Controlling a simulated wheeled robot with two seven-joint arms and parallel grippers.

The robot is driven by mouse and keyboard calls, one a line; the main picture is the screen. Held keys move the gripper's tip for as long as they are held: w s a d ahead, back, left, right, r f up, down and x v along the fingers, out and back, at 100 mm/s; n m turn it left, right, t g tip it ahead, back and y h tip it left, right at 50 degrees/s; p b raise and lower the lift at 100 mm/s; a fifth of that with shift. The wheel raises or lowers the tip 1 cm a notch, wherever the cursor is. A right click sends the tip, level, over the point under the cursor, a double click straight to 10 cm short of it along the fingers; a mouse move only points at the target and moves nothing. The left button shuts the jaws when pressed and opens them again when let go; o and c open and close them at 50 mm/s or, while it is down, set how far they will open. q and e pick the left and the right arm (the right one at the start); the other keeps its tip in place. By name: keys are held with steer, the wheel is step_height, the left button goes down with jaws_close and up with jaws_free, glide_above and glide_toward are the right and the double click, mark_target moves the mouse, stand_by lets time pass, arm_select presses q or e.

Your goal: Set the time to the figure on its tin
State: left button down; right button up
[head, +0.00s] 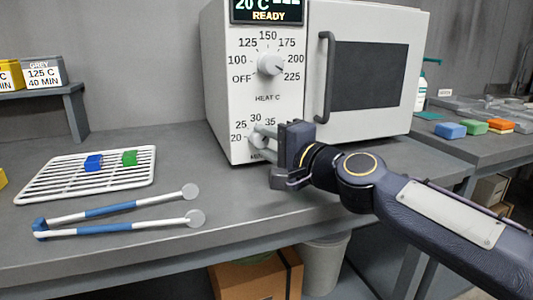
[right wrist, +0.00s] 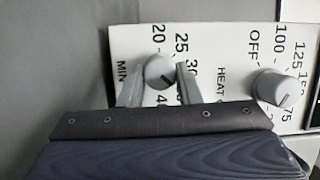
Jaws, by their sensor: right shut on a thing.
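The time knob (right wrist: 160,71) is a small grey dial below the heat dial on the white oven (head: 223,60). My right gripper (head: 262,138) is shut on it, with one finger on each side in the right wrist view (right wrist: 160,85). Its dark pointer line slants to the lower right in that view; the fingers cover part of the scale, so I cannot tell the exact figure. Figures 20, 25, 30 and 35 show around it in the head view. A tin (head: 43,73) on the left shelf reads GREY, 125 C, 40 MIN. My left gripper is out of view.
A yellow tin (head: 10,75) is cut off at the left edge. A white wire rack (head: 50,184) holds a blue piece (head: 93,162) and a green piece (head: 130,158). Blue-handled tongs (head: 110,209) lie in front. The heat knob (head: 271,63) is above; the display reads READY.

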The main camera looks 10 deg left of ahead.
stand_by(0.3)
steer(key=o, duration=1)
steer(key=shift+c, duration=0.2)
steer(key=shift+m, duration=0.3)
steer(key=b+v, duration=0.2)
steer(key=v, duration=0.4)
steer(key=shift+d+f, duration=0.15)
steer(key=shift+d, duration=0.05)
steer(key=shift+s+d+b, duration=0.35)
steer(key=shift+s+d, duration=0.15)
steer(key=shift+s, duration=0.05)
